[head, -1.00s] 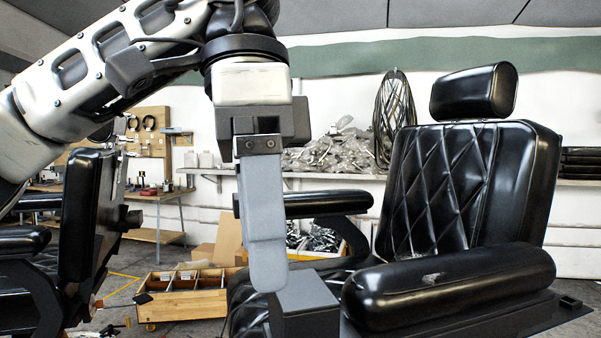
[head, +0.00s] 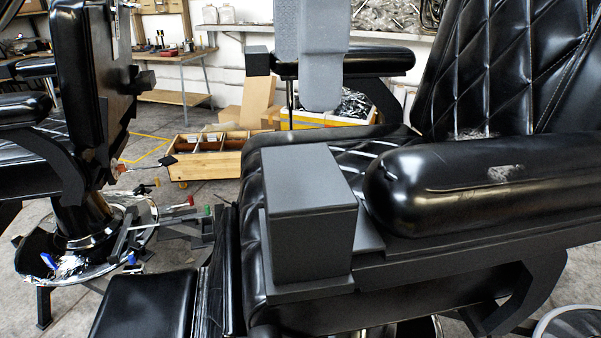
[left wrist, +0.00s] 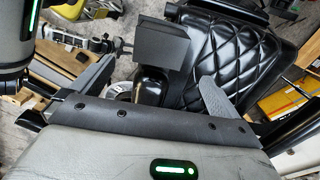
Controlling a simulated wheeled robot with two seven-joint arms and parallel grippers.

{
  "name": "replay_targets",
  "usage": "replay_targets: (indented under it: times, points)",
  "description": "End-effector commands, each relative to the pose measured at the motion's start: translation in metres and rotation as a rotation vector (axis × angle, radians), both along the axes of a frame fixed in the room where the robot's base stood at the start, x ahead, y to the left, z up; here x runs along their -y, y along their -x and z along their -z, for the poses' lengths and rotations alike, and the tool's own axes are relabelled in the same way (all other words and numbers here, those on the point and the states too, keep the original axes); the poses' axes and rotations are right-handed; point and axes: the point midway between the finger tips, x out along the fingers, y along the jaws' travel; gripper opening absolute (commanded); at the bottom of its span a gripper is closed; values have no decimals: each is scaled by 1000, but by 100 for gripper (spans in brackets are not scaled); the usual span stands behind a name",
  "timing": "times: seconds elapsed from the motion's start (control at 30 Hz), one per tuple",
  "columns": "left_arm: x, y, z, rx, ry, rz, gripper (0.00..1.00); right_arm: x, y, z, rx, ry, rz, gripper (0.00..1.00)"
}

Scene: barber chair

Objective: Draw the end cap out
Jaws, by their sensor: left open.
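The end cap (head: 310,215) is a dark grey block at the front end of the near padded armrest (head: 480,185). A flat plate lies under it. In the left wrist view the cap (left wrist: 162,43) shows beyond the fingers, between their lines. My left gripper (head: 318,60) hangs above and behind the cap in the head view, apart from it; its fingers overlap and the wrist is out of the picture. In the left wrist view the left gripper (left wrist: 153,92) is open and empty, fingers wide apart. My right gripper is in neither view.
The far armrest (head: 360,62) carries a similar dark block (head: 258,62). The quilted backrest (head: 500,75) stands at right. Another black chair (head: 90,100) is at left, with tools around its base. A wooden crate (head: 207,165) sits on the floor.

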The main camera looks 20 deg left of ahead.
Motion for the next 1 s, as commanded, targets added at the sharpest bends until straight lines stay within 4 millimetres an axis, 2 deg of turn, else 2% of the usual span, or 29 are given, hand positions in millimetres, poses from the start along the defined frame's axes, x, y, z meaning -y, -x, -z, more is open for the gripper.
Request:
replay_targets:
  times: [0.03, 0.1, 0.5, 0.7, 1.0]
  points:
    - [0, 0, 17, -2, 0, 2, 100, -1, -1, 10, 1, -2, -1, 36]
    - [0, 0, 32, -3, 1, 1, 100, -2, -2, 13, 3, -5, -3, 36]
    - [-1, 0, 102, 0, -1, -2, 100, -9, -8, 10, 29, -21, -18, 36]
    - [-1, 0, 122, 2, 0, -3, 100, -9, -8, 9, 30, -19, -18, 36]
    - [0, 0, 128, 1, 2, -2, 100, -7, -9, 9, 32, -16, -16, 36]
